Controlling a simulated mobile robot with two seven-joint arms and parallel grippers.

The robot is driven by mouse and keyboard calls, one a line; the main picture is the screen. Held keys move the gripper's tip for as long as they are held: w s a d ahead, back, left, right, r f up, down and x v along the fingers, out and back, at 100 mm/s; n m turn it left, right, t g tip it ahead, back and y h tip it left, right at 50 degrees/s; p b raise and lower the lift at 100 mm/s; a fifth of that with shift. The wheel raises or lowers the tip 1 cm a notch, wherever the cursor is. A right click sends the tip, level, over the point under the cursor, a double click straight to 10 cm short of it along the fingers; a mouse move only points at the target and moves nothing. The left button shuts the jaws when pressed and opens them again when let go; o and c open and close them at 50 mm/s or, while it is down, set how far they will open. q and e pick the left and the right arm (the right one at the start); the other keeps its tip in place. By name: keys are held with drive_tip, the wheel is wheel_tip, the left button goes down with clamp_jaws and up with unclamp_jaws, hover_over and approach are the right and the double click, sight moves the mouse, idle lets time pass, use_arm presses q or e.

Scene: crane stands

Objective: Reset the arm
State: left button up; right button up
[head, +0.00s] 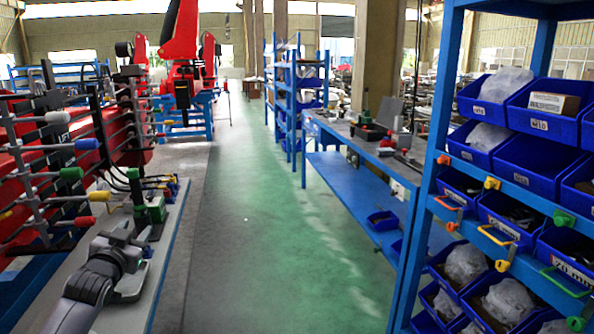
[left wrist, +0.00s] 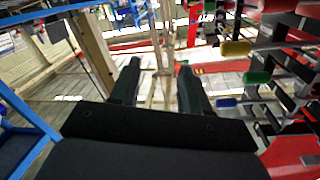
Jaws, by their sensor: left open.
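My left arm comes in from the lower left of the head view, bent over the light grey platform (head: 168,262) beside the crane stand. Its gripper (head: 146,240) is near a green and black fitting (head: 150,206) on that platform; I cannot tell whether they touch. In the left wrist view my left gripper (left wrist: 160,84) has its two dark fingers spread apart, with nothing between them. My right arm and gripper are not in view.
The crane stand's levers carry coloured knobs, such as a green knob (head: 71,174) and a yellow knob (head: 99,196). A blue shelf (head: 428,170) with blue bins stands at the right. A blue workbench (head: 350,190) is behind it. The green floor aisle (head: 262,230) is clear.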

use_arm(q)
drive_tip(key=s+d+f+g+h, duration=0.1)
drive_tip(key=s+d+f, duration=0.25)
drive_tip(key=f, duration=0.25)
drive_tip(key=s+d+f+g+h, duration=0.1)
drive_tip(key=s+d+f, duration=0.1)
drive_tip(key=s+f, duration=0.3)
drive_tip(key=s+d+f+g, duration=0.1)
drive_tip(key=s+d+f, duration=0.3)
drive_tip(key=s, duration=0.5)
drive_tip(key=s+d+f+g+h, duration=0.1)
drive_tip(key=s+d+f, duration=0.3)
drive_tip(key=s+f, duration=0.4)
drive_tip(key=s+d+f+g+h, duration=0.1)
drive_tip(key=s+d+f+g, duration=0.2)
drive_tip(key=s, duration=0.9)
wheel_tip(320, 180, down, 3)
drive_tip(key=shift+s+d+f, duration=0.2)
drive_tip(key=shift+s+d, duration=0.05)
drive_tip(key=shift+d, duration=0.2)
drive_tip(key=shift+n, duration=0.3)
